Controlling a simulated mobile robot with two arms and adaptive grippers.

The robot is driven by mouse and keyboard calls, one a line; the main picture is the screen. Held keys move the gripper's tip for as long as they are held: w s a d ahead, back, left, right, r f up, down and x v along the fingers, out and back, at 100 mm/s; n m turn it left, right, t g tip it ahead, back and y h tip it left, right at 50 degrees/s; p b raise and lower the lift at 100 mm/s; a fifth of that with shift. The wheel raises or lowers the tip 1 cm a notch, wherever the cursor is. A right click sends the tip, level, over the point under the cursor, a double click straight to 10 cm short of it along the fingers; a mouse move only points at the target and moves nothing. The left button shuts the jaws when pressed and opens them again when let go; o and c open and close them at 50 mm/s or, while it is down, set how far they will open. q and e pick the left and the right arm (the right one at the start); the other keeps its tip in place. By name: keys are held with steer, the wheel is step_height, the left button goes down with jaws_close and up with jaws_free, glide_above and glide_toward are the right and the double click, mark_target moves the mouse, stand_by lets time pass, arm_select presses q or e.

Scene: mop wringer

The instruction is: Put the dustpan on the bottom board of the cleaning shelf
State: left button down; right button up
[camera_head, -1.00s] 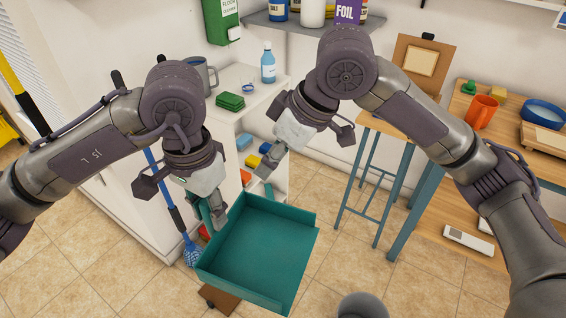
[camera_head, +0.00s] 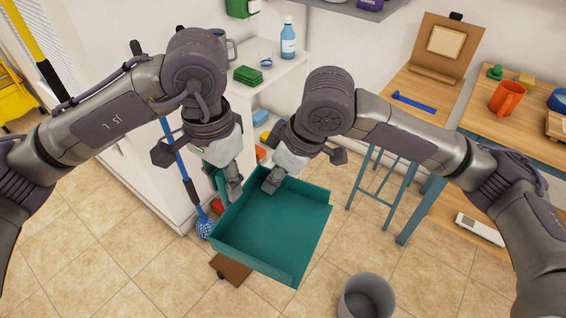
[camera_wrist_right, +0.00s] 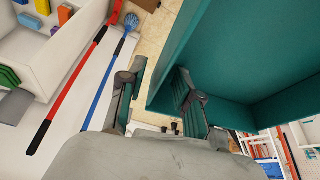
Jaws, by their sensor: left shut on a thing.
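The dustpan (camera_head: 272,235) is a teal, tray-like pan with raised walls, held in the air over the floor. My left gripper (camera_head: 230,190) is shut on its left back wall. My right gripper (camera_head: 270,184) is at the back wall, close to the left one. In the right wrist view its fingers (camera_wrist_right: 160,75) are apart, with the dustpan (camera_wrist_right: 220,60) beside the right finger; contact is unclear. The white cleaning shelf (camera_head: 284,75) stands behind my grippers. Coloured items show on its boards; its bottom board is mostly hidden by my grippers and the dustpan.
A blue mop (camera_head: 187,185) leans by the shelf's left side. A grey bin (camera_head: 366,297) stands on the floor at front right. A blue-legged stool (camera_head: 375,180) and a wooden desk (camera_head: 470,125) stand at right. A brown object (camera_head: 230,270) lies under the dustpan.

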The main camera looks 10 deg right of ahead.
steer(key=shift+a+f, duration=0.1)
steer(key=shift+f, duration=0.15)
jaws_close()
arm_select(q)
steer(key=c, duration=0.8)
jaws_free()
